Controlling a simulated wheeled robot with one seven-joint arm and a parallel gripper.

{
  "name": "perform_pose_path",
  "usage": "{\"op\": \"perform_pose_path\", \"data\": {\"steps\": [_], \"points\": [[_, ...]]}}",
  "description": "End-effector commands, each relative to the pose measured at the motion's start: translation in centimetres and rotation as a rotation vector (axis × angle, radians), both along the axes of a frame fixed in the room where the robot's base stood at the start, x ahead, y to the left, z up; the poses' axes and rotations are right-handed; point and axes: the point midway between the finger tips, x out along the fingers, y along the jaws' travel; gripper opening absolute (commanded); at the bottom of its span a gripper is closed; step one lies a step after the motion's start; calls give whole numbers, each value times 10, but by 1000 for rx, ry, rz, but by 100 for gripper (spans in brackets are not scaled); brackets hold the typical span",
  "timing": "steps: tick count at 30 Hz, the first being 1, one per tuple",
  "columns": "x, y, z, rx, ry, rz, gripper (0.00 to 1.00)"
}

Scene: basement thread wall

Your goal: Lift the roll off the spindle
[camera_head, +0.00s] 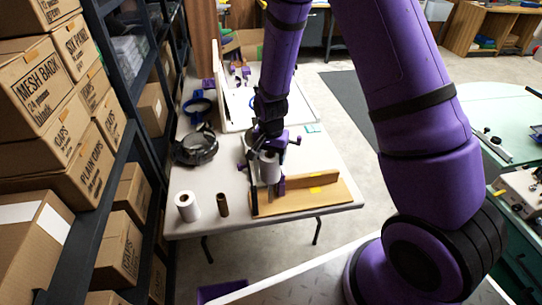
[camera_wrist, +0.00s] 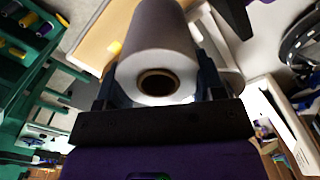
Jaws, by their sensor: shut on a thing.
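My gripper (camera_head: 267,157) is shut on a white roll (camera_head: 269,170), which is upright over the wooden stand (camera_head: 318,196) on the table. In the wrist view the roll (camera_wrist: 160,45) sits between the two dark fingers, its round end with a brown cardboard core (camera_wrist: 158,83) facing the camera. The core's opening looks dark, with no spindle tip showing at this end. The roll's lower end and the spindle are hidden or too small to make out, so I cannot tell whether the roll is still around the spindle.
A second white roll (camera_head: 187,206) and a brown tube (camera_head: 222,205) stand on the table (camera_head: 232,226) left of the stand. A black ring-shaped item (camera_head: 196,147) lies farther back. Shelves of cardboard boxes (camera_head: 45,85) line the left side.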

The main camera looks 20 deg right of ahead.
Motion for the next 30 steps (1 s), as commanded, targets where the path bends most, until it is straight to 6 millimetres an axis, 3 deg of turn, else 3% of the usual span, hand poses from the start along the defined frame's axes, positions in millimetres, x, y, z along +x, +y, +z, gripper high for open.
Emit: {"op": "perform_pose_path", "data": {"steps": [18,30], "points": [[0,0,39,-1,-2,1,36],[4,-3,37,0,0,30,36]]}}
